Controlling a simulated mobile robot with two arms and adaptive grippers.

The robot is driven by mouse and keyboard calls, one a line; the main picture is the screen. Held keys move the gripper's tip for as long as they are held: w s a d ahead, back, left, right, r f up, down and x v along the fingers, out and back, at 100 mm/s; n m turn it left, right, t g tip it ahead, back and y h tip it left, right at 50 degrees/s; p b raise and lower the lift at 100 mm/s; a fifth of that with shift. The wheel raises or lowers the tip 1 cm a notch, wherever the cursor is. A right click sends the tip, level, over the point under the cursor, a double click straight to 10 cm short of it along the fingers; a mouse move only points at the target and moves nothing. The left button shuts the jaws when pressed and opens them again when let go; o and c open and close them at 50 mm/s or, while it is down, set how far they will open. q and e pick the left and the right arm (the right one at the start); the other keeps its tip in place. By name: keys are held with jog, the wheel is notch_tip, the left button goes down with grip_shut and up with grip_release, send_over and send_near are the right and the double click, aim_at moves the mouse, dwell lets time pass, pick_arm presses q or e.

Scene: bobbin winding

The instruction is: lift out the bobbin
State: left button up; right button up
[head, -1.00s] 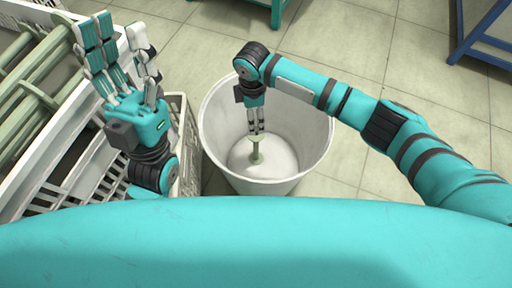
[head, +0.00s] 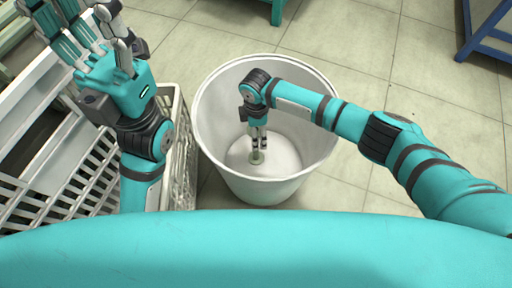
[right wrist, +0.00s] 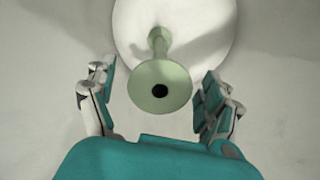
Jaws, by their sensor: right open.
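The pale green bobbin (right wrist: 160,84) stands inside the white bin (head: 212,100). In the right wrist view its round end flange with a dark centre hole faces the camera, and its thin shaft leads away toward a pale round area at the bin's bottom. My right gripper (right wrist: 157,90) is open, with its fingers apart on either side of the flange and not visibly touching it. In the head view the right gripper (head: 259,146) reaches down into the bin and hides most of the bobbin. My left gripper (head: 85,22) is raised at the upper left, fingers spread and empty.
White plastic crates (head: 183,150) stand left of the bin, under and beside my left arm. A blue metal frame (head: 490,38) is at the upper right and a teal leg (head: 277,12) at the top. Tiled floor (head: 375,75) lies free behind and right of the bin.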

jog(key=shift+f, duration=0.65)
jog(key=c, duration=1.6)
grip_shut()
